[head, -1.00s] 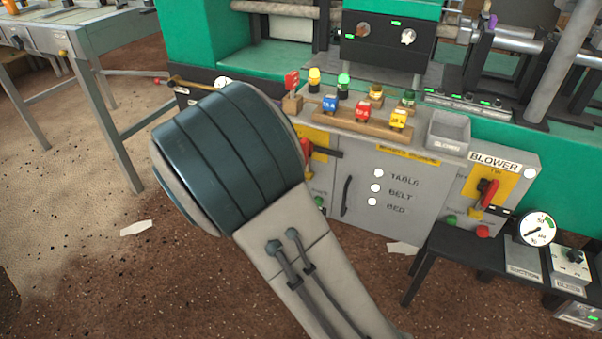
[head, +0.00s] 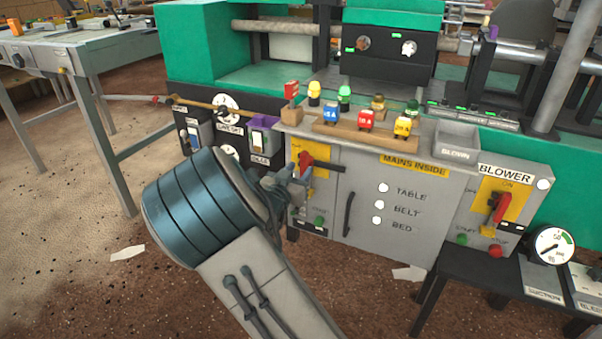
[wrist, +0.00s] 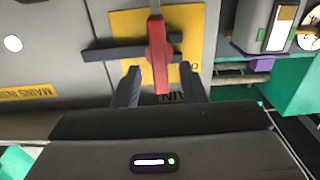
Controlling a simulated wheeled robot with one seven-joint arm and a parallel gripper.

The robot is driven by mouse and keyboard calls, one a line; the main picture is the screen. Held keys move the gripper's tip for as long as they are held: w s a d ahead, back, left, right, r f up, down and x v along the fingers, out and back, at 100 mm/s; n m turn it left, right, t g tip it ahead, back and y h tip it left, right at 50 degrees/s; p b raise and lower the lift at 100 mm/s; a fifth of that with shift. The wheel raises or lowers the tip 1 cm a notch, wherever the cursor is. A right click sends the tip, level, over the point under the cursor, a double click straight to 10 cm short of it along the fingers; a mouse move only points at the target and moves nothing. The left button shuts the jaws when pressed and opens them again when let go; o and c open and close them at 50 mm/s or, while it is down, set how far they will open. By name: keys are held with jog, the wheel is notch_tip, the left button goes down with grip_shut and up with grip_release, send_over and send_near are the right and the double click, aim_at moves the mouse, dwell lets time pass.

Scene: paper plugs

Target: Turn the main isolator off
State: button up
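The main isolator is a red handle (head: 306,160) on a yellow plate (head: 312,148), at the left end of the grey cabinet front in the head view. In the wrist view the red handle (wrist: 159,58) lies across the yellow plate (wrist: 187,22), with a dark bar (wrist: 112,53) crossing behind it. My gripper (wrist: 160,70) is open, with one dark finger on each side of the handle's near end. Gaps show between the handle and both fingers. In the head view my arm partly hides the gripper near the isolator.
A second red handle (head: 499,208) on a yellow plate sits under the BLOWER sign at the right. Green and red buttons lie below it. A grey cabinet door (head: 400,240) fills the middle. A shelf with coloured tags and lamps (head: 365,135) stands above it.

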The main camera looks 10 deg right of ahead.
jog(key=shift+x, duration=1.2)
grip_shut()
